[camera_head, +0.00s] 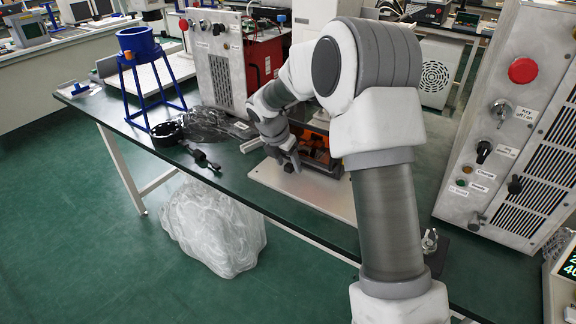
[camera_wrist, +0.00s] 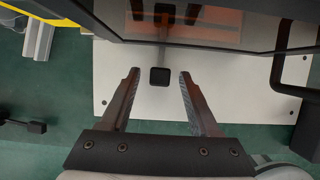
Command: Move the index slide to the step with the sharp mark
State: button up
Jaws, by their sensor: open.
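A black square knob (camera_wrist: 160,77) on a short grey stem sticks out from a dark-framed device with an orange panel (camera_wrist: 190,22); it looks like the handle of the index slide. My gripper (camera_wrist: 159,74) is open, its fingertips left and right of the knob in the picture with a gap on each side. I cannot tell whether they are level with it in depth. In the head view my gripper (camera_head: 291,163) is at the front of the orange device (camera_head: 318,148), partly hidden by my arm. No step marks or sharp mark can be made out.
The device stands on a pale plate (camera_head: 310,192) on the dark bench (camera_head: 230,178). A black handle bar (camera_wrist: 290,85) projects at the right in the wrist view. A blue stand (camera_head: 146,80), black parts (camera_head: 203,157) and a red-sided cabinet (camera_head: 265,65) are to the left.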

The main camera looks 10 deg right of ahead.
jog(key=shift+f, duration=0.1)
grip_shut()
dwell(0.3)
dwell(1.1)
